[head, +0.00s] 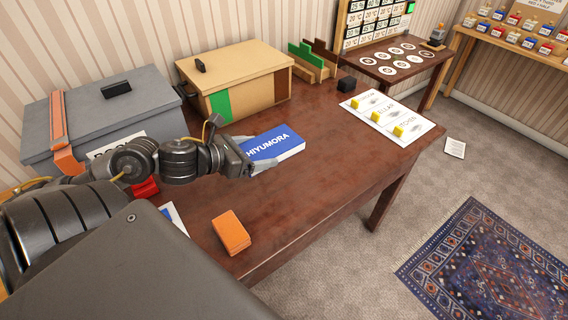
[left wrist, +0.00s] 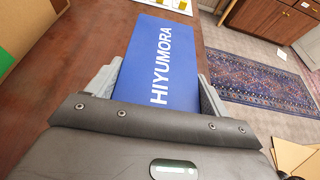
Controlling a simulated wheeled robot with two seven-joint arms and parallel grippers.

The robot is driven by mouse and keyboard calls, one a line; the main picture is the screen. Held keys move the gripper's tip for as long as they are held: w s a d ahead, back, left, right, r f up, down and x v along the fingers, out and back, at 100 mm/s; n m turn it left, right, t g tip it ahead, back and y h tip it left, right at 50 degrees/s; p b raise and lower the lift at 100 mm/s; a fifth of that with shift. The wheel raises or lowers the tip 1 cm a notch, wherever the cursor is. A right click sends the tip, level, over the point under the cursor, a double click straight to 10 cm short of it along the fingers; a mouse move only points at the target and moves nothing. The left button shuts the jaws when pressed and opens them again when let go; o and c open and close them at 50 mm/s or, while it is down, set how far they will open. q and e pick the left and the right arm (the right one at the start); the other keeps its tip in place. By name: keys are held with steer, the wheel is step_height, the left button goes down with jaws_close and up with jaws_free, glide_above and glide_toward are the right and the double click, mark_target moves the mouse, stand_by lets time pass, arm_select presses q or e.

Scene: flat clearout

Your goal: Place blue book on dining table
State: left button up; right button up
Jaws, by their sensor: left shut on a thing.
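The blue book (head: 273,145) with "HIYUMORA" in white on its cover is at the middle of the dark brown table (head: 310,185) in the head view. My left gripper (head: 254,160) is shut on the book, with one finger along each side. In the left wrist view the book (left wrist: 160,65) lies between the two fingers of my left gripper (left wrist: 158,85) and points away from me. I cannot tell whether the book touches the tabletop or is held just above it. My right gripper is not in view.
An orange book (head: 231,232) lies near the table's front edge. A white sheet with yellow blocks (head: 400,135) lies on the right. The tabletop right of the book is clear.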

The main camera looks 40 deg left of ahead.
mark_target(262, 147)
arm_select(q)
steer(key=w, duration=0.1)
steer(key=w+b, duration=0.1)
steer(key=w+f, duration=0.1)
steer(key=shift+a+b, duration=0.3)
steer(key=shift+b, duration=0.1)
steer(key=w, duration=0.2)
steer(key=w+f+p, duration=0.1)
steer(key=w, duration=0.1)
steer(key=w+a+f, duration=0.1)
steer(key=w, duration=0.1)
steer(key=shift+f, duration=0.25)
steer(key=w+f, duration=0.2)
steer(key=f, duration=0.1)
steer(key=w+f, duration=0.2)
steer(key=shift+a+f, duration=0.1)
steer(key=shift+a, duration=0.2)
steer(key=shift+w+f, duration=0.25)
steer(key=shift+f, duration=0.1)
steer(key=f, duration=0.3)
steer(key=shift+w+p, duration=0.2)
steer(key=shift+p, duration=0.1)
steer(key=shift+a+f, duration=0.1)
steer(key=shift+f, duration=0.1)
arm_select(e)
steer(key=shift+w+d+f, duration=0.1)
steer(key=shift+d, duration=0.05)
